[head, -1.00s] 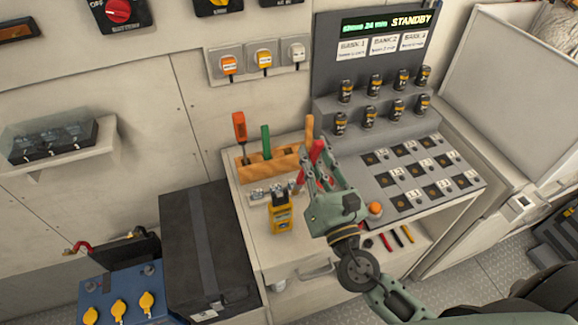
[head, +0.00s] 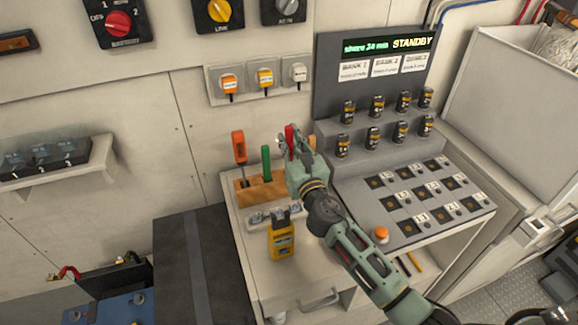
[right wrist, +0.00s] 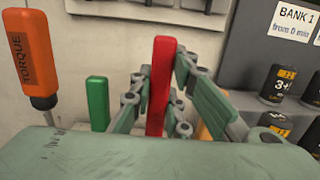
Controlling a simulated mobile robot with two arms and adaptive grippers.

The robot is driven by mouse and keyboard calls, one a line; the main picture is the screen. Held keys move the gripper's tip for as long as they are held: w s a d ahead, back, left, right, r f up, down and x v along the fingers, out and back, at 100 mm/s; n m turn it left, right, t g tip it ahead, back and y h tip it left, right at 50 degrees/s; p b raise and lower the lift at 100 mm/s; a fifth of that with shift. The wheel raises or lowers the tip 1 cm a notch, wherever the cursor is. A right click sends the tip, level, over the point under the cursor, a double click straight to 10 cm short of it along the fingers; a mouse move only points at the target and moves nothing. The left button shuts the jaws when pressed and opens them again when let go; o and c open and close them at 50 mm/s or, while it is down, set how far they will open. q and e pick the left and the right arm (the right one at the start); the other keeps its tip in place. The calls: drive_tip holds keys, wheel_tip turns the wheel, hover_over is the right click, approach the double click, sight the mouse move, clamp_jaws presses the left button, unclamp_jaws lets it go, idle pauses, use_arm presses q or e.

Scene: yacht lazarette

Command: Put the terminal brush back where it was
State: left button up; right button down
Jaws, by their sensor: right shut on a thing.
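My right gripper (head: 292,146) is shut on the red-handled terminal brush (right wrist: 161,85). In the right wrist view the red handle stands nearly upright between the fingers, and its lower end is hidden. In the head view the red tip (head: 289,135) shows above the back right part of the wooden tool rack (head: 246,192). I cannot tell whether the brush touches the rack. The rack also holds an orange torque screwdriver (head: 239,148) and a green-handled tool (head: 266,164). A tan handle (right wrist: 203,131) shows partly behind the gripper. My left gripper is not in view.
A yellow meter (head: 281,240) stands in front of the rack, beside a small pale holder (head: 262,218). The battery test console (head: 388,195) with several cells is close on the right. The wall with sockets (head: 230,84) is behind. A black case (head: 200,265) stands at left.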

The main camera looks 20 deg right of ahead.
sight(290, 156)
wheel_tip(290, 156, down, 4)
drive_tip(key=b, duration=0.2)
drive_tip(key=shift+f+b, duration=0.2)
drive_tip(key=shift+b, duration=0.1)
drive_tip(key=shift+f, duration=0.2)
drive_tip(key=c, duration=1.7)
unclamp_jaws()
drive_tip(key=shift+r, duration=0.2)
drive_tip(key=s, duration=0.4)
drive_tip(key=s+f, duration=0.1)
drive_tip(key=s, duration=0.3)
drive_tip(key=s+b, duration=0.1)
drive_tip(key=s, duration=0.3)
drive_tip(key=shift+d+f, duration=0.2)
